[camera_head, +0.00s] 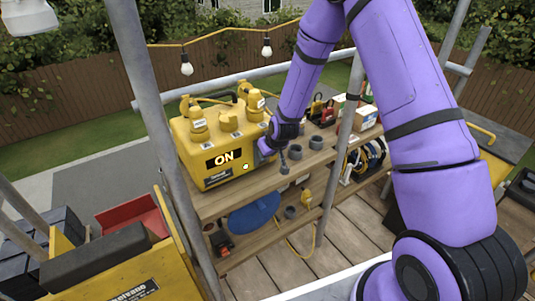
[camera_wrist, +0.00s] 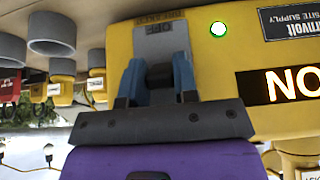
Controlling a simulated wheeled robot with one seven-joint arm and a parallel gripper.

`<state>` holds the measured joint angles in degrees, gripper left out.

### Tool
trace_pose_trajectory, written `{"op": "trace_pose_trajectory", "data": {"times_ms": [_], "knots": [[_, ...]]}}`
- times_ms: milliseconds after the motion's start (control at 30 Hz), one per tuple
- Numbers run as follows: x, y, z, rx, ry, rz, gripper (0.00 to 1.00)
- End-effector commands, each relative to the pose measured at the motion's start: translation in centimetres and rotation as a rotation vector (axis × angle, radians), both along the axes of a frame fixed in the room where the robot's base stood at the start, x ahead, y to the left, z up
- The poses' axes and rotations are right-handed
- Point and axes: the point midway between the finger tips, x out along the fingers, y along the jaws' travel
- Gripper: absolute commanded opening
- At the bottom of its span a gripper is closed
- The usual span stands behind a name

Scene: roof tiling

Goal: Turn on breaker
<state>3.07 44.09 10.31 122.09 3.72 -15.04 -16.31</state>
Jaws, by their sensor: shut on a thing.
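The yellow power supply box (camera_head: 205,150) stands on the wooden shelf, with a lit "ON" display (camera_head: 224,157) on its front. A green light (camera_wrist: 218,29) glows beside the breaker plate (camera_wrist: 162,38) in the wrist view, where the box appears upside down. My gripper (camera_wrist: 160,75) is at the breaker, its two blue-grey fingers shut on the dark breaker switch (camera_wrist: 160,72). The fingers hide most of the switch. In the head view my gripper (camera_head: 266,149) is at the right end of the box's front, and the switch is hidden there.
Grey cups (camera_head: 295,152) stand on the shelf right of the box. Yellow plugs (camera_head: 198,122) sit on the box's top. A scaffold pole (camera_head: 150,110) rises left of the box and another (camera_head: 345,140) right of my gripper. A blue item (camera_head: 254,217) lies on the lower shelf.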

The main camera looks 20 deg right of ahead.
Motion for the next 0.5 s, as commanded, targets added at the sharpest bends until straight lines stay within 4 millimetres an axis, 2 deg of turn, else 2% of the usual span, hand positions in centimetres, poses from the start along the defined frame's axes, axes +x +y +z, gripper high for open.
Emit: {"op": "trace_pose_trajectory", "data": {"times_ms": [467,500], "knots": [[0.05,-0.02,0.01,-0.003,0.013,0.0,0.04],[0.05,-0.02,0.01,-0.003,0.013,0.0,0.34]]}}
